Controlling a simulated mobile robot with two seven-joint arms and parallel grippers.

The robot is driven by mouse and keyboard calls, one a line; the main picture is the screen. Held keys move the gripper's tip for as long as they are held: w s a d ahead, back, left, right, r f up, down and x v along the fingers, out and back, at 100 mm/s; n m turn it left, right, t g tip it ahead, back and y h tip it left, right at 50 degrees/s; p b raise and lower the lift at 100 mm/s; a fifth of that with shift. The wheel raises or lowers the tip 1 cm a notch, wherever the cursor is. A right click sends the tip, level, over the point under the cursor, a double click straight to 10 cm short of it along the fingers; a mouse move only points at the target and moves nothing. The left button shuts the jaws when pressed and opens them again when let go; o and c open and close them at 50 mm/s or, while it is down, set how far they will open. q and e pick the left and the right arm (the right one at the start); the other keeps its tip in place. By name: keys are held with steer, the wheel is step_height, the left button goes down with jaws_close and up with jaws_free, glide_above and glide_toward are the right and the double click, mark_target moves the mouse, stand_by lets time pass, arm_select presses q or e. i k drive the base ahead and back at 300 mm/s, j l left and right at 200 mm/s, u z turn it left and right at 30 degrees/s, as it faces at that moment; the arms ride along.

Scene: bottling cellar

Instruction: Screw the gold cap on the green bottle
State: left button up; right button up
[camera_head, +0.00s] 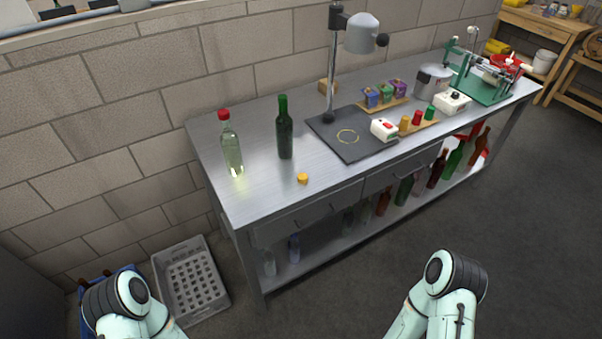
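The dark green bottle (284,135) stands upright on the metal workbench (240,195), left of the grey mat. Its neck top looks green, with no gold cap on it. The gold cap (302,178) rests on the bench top near the front edge, in front of the bottle and apart from it. Links of both my arms show at the bottom of the view, left and right, away from the bench. Neither gripper can be seen.
A clear bottle with a red cap (232,150) stands left of the green bottle. A dark mat (350,150) lies to the right, under a press-like stand (332,75). A grey crate (222,295) is on the floor.

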mark_target(283, 122)
steer(key=i+l+u, duration=0.2)
steer(key=l, duration=0.15)
steer(key=l+u, duration=0.2)
steer(key=l, duration=0.2)
steer(key=i+l+u, duration=0.2)
steer(key=l, duration=0.2)
steer(key=l+u, duration=0.25)
steer(key=l, duration=0.15)
